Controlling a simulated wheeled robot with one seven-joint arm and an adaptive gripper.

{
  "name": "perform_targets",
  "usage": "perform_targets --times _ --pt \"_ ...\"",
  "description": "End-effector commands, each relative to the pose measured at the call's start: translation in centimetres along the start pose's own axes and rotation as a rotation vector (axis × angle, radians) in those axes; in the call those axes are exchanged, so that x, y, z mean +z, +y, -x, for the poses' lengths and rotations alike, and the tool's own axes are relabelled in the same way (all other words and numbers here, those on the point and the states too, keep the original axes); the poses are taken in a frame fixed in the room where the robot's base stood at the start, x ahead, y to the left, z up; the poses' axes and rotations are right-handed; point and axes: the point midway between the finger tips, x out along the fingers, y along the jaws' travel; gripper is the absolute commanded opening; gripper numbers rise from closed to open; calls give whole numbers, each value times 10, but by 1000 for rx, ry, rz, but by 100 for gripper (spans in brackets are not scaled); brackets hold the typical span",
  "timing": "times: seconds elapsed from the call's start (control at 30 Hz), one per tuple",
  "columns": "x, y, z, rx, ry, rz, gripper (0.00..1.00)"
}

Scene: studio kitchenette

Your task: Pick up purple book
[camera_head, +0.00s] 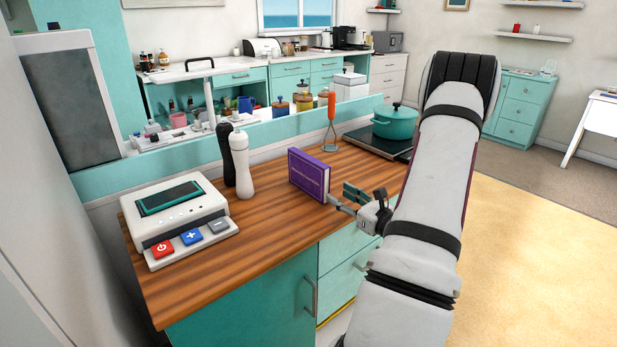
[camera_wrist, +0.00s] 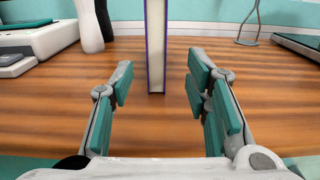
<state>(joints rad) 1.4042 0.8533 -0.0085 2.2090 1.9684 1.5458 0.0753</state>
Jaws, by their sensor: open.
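The purple book (camera_head: 309,176) stands upright on the wooden counter, its broad cover showing in the head view. In the wrist view the book (camera_wrist: 155,45) appears edge-on, with pale pages between thin purple covers; its top is cut off by the frame. My gripper (camera_head: 345,197) is in front of the book's near right edge, just above the counter. In the wrist view my gripper (camera_wrist: 160,78) is open, with teal-padded fingers to the left and right of the book's line. The fingers hold nothing, and the book stands beyond or just at the fingertips.
On the wooden counter (camera_head: 255,235), a black shaker (camera_head: 226,153) and a white shaker (camera_head: 241,165) stand left of the book. A scale-like device (camera_head: 178,217) sits farther left. An orange-handled whisk (camera_head: 331,120) and a teal pot (camera_head: 395,122) on a dark hob are behind right.

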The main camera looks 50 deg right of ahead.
Motion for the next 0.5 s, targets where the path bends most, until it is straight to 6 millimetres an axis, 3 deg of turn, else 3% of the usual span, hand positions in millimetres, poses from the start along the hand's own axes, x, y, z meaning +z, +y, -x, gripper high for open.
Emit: perform_targets --times 0.3,0.5 --pt "0 2 -55 4 -1 1 43" --pt "0 1 -79 3 0 0 43"
